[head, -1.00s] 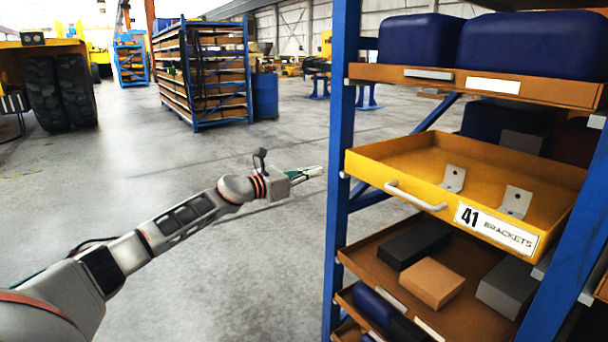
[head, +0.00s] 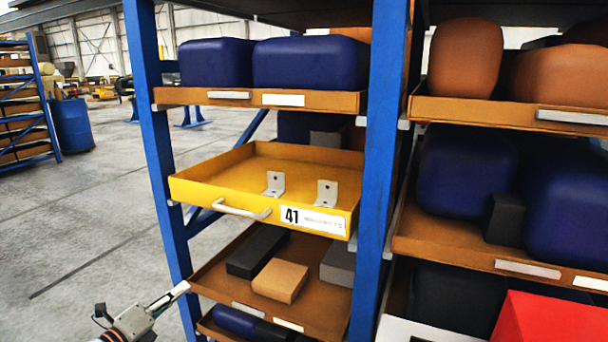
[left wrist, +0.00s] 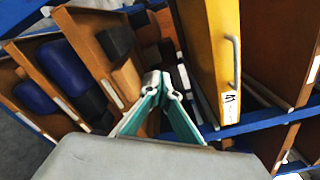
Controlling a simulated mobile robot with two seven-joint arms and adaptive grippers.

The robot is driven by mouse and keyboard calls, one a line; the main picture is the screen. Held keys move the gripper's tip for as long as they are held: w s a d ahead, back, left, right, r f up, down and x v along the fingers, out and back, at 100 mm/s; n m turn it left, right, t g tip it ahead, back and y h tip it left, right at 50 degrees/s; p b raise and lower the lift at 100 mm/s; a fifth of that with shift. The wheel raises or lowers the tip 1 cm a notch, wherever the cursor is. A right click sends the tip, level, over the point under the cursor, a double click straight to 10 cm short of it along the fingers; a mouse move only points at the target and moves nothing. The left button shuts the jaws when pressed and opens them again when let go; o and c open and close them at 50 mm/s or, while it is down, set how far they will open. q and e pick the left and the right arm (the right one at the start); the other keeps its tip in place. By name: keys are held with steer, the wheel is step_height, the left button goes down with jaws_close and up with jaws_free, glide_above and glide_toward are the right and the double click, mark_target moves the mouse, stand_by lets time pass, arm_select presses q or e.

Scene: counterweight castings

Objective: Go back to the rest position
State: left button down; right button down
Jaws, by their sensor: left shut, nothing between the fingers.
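My left gripper (head: 182,289) is at the lower left of the head view, in front of the blue rack post and below the yellow drawer. In the left wrist view its green-sided fingers (left wrist: 163,82) meet at the tips, with nothing between them. The yellow drawer (head: 210,200), marked 41 BRACKETS, sticks out of the rack and has a pale handle (head: 241,209). Two grey angle brackets (head: 274,184) stand in it. The drawer also shows upright in the tilted left wrist view (left wrist: 205,50). My right gripper is not in view.
The blue rack post (head: 152,130) stands close beside my left gripper. A brown shelf (head: 215,287) with dark and tan boxes lies below the drawer. More shelves and a red box (head: 550,320) fill the right. Open concrete floor (head: 90,235) lies to the left.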

arm_select(q)
steer(key=s+d+f+n+g+y+p, duration=0.1)
steer(key=s+d+f+n+g, duration=0.1)
steer(key=s+d+f+n, duration=0.2)
steer(key=s+d+f+n+g+y+p, duration=0.1)
steer(key=s+d+f+n, duration=0.3)
steer(key=s+f+n, duration=0.7)
steer(key=s+d+f+n+g+y+p, duration=0.1)
steer(key=s+f+n, duration=0.6)
steer(key=s, duration=1.3)
steer(key=d+n+g+y, duration=0.1)
steer(key=d+n, duration=0.1)
steer(key=n, duration=0.1)
steer(key=shift+s+d+f+g+y, duration=0.2)
steer(key=shift+s+d+g+y, duration=0.1)
steer(key=shift+s+d, duration=0.1)
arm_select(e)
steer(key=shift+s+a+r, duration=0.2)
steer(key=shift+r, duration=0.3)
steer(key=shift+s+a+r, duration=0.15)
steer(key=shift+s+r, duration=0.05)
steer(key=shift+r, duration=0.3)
